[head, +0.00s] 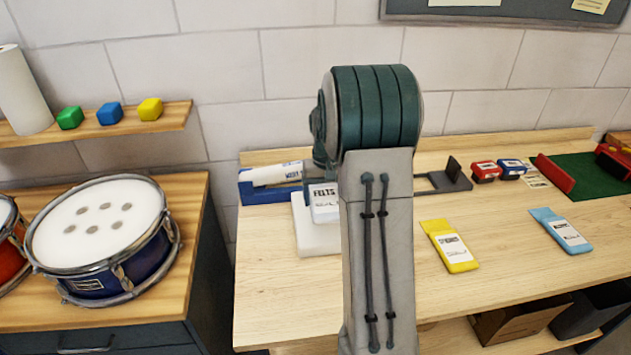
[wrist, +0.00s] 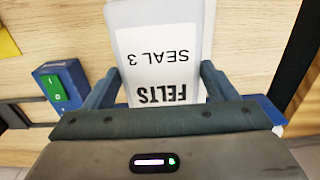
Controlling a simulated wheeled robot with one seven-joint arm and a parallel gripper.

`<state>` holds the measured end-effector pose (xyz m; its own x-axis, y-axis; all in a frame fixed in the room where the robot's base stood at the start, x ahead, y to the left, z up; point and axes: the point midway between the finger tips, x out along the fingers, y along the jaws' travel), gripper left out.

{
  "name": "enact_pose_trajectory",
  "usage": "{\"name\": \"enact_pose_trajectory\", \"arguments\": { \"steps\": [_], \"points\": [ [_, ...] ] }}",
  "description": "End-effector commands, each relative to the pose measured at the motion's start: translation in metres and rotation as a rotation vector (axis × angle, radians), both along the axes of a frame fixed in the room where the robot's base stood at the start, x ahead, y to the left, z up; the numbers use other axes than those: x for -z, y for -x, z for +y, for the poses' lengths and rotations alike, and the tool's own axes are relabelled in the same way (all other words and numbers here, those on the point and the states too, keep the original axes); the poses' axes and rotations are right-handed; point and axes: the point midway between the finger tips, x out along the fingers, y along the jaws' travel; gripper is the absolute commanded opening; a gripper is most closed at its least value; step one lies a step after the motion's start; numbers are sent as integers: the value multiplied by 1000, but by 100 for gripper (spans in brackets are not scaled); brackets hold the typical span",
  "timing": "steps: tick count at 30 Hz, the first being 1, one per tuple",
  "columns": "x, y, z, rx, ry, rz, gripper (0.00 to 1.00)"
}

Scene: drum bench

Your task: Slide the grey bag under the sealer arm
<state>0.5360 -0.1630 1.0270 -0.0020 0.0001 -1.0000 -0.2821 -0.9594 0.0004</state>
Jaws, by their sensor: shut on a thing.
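The grey bag (head: 324,203), with a white label reading FELTS SEAL 3, is in front of the blue unit in the head view. My gripper (wrist: 158,82) is shut on the bag (wrist: 160,30), with one finger at each side edge in the wrist view. In the head view my arm hides most of the gripper and part of the bag. A blue unit (head: 246,192) with a pale lettered piece on top stands at the back left. A dark bar with an upright block (head: 452,174) shows right of my arm. My arm covers the stretch between, so the sealer arm's position is unclear.
A white block (head: 316,242) lies below the bag. A yellow bag (head: 450,246) and a light blue bag (head: 562,231) lie to the right, with bare bench around them. A blue box with a green switch (wrist: 53,87) is left of the gripper in the wrist view.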

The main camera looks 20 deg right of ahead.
Motion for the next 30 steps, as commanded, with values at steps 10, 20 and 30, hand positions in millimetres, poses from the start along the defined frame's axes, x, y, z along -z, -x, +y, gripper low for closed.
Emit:
{"name": "enact_pose_trajectory", "arguments": {
  "steps": [10,20,30],
  "points": [
    [15,-3,3,-7,0,0,56],
    [34,-6,2,-7,0,0,56],
    [54,-9,1,-6,0,0,56]
  ]
}}
